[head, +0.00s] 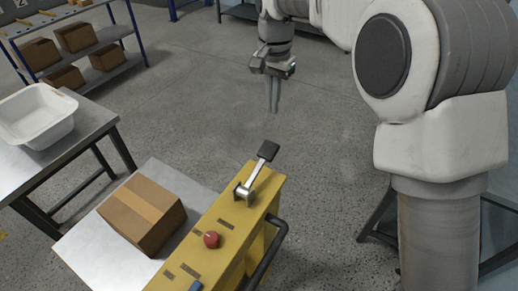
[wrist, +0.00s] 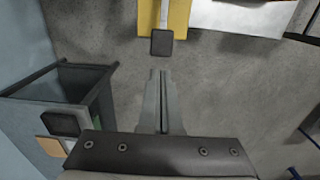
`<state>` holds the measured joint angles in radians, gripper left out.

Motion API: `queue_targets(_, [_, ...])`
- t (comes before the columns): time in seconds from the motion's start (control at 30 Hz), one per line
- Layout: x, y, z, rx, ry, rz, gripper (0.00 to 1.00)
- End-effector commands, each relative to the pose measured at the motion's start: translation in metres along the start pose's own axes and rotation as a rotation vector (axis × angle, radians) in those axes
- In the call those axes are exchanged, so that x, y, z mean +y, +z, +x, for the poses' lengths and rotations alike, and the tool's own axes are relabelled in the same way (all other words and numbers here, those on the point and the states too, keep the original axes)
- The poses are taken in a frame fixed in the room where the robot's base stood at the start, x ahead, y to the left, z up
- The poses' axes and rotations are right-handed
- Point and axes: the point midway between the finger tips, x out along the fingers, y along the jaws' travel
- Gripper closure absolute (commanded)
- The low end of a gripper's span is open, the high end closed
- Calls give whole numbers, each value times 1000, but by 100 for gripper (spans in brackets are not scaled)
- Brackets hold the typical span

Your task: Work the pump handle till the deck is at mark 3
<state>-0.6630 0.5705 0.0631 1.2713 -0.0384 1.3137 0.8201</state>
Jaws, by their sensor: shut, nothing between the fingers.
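The pump handle (head: 262,163) is a grey lever with a black grip on top of the yellow pump column (head: 230,225). It slants up and to the right in the head view. In the wrist view its black grip (wrist: 162,43) shows just ahead of my fingertips, apart from them. My gripper (head: 272,108) is shut and empty, pointing down beyond the handle; its fingers also show in the wrist view (wrist: 162,75). The deck (head: 90,245) is a pale metal plate left of the column, bearing a cardboard box (head: 143,213). The height marks cannot be read.
A red knob (head: 211,239) and a blue part (head: 195,286) are on the column, with a dark rail (head: 270,250) at its right. A table (head: 85,125) with a white tub (head: 38,115) stands left. A shelf with boxes (head: 75,37) is behind. Floor around the gripper is clear.

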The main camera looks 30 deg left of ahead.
Motion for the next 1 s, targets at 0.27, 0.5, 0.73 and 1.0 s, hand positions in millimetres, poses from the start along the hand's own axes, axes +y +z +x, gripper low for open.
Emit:
queue_targets(0.27, [0, 42, -6, 187, 1, -3, 100])
queue_targets(0.5, [1, 59, -14, 278, -12, -8, 100])
queue_targets(0.73, [1, 60, -16, 288, -13, -7, 100])
queue_targets(1.0, [2, 59, -10, 286, -11, -7, 100])
